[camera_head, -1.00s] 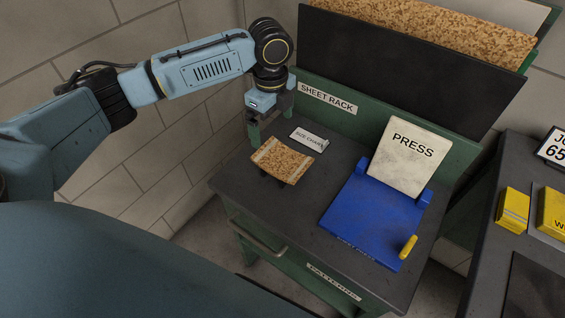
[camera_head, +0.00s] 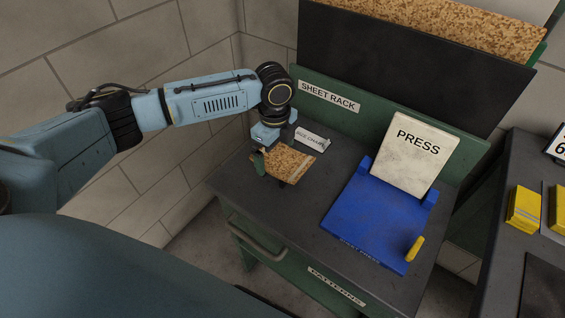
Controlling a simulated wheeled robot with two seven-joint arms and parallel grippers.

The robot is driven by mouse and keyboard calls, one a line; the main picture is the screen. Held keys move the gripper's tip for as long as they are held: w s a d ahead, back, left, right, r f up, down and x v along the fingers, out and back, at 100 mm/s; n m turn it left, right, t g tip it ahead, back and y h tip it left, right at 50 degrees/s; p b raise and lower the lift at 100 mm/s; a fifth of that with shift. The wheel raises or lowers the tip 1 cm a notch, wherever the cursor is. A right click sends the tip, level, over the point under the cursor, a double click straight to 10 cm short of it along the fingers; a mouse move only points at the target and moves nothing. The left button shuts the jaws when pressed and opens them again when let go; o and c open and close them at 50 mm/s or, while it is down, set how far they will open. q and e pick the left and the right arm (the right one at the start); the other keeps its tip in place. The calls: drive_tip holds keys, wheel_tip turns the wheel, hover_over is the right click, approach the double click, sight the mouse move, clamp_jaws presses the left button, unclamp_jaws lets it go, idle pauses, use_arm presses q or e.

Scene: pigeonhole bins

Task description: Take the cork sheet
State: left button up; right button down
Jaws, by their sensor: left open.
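A large speckled cork sheet (camera_head: 450,25) stands in the sheet rack (camera_head: 385,110) at the top. Only its upper strip shows above a tall black sheet (camera_head: 400,65) in front of it. A small cork-patterned piece (camera_head: 288,166) with pale end bands lies on the dark bench top, slightly raised. My left gripper (camera_head: 270,158) is open and low over the bench, at the upper left edge of this small piece. I cannot tell whether it touches the piece. My right gripper is not in view.
A blue press (camera_head: 370,225) with a yellow handle (camera_head: 415,248) and a pale "PRESS" plate (camera_head: 415,155) stands on the right of the bench. A size chart sign (camera_head: 312,138) is behind the small piece. Another table with yellow boxes (camera_head: 524,208) is at the right.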

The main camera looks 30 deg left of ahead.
use_arm(q)
drive_tip(key=c, duration=0.8)
drive_tip(key=shift+r, duration=0.1)
